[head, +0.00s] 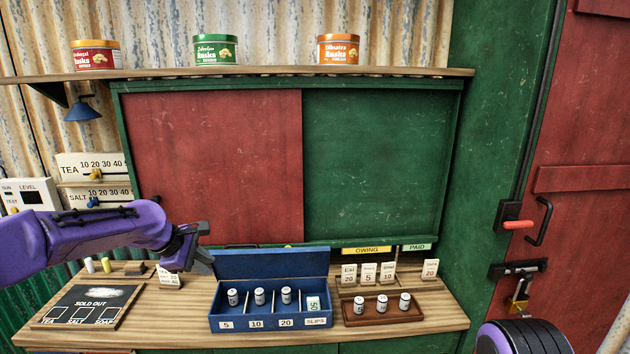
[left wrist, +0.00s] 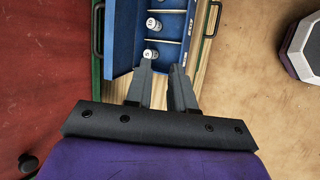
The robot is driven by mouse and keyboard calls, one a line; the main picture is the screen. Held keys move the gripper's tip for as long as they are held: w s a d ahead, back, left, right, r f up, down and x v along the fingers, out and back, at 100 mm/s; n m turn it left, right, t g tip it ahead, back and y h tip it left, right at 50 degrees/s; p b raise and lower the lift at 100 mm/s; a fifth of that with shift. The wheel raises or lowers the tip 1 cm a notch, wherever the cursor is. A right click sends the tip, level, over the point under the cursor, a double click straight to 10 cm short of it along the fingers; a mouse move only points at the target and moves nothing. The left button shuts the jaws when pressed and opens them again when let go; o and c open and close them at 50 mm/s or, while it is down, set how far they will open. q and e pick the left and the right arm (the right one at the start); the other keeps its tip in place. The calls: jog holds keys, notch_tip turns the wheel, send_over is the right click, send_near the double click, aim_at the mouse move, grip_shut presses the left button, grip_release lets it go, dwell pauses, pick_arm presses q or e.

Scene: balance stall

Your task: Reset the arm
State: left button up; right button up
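My left arm (head: 95,232) comes in from the left, purple with a dark gripper. My left gripper (head: 203,262) is above the counter, at the left end of the blue cash box (head: 270,323). In the left wrist view, the two fingers of the left gripper (left wrist: 163,70) are apart with nothing between them. The open blue box also shows there beyond the fingertips (left wrist: 122,45), with white cylinders in it. My right gripper is in neither view.
The wooden counter (head: 440,325) also bears a sold-out board (head: 92,305), small number cards (head: 370,273) and a brown tray (head: 383,316) with 3 white cylinders. Tins stand on the shelf (head: 275,73) above. A red door (head: 580,130) is at right.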

pick_arm(q)
jog(key=s+a+f+m+t+y+b, duration=0.1)
jog(key=s+f+m+t+y+b, duration=0.3)
jog(key=f, duration=0.9)
jog(key=s+a+f+m+g+y, duration=0.15)
jog(key=s+f, duration=0.45)
jog(key=f, duration=0.7)
jog(key=s+f+m+g+b, duration=0.1)
jog(key=s+f, duration=0.5)
jog(key=s, duration=0.6)
jog(key=s+f+m+g+y+b, duration=0.1)
jog(key=s+f+m+g+b, duration=0.1)
jog(key=s+f, duration=0.5)
jog(key=s+f+m+g+y+b, duration=0.1)
jog(key=s+f+b, duration=0.3)
jog(key=s, duration=1.3)
notch_tip(320, 180, down, 3)
jog(key=shift+s+a+f+m+g, duration=0.2)
jog(key=shift+a+m+g, duration=0.15)
jog(key=shift+m+g, duration=0.15)
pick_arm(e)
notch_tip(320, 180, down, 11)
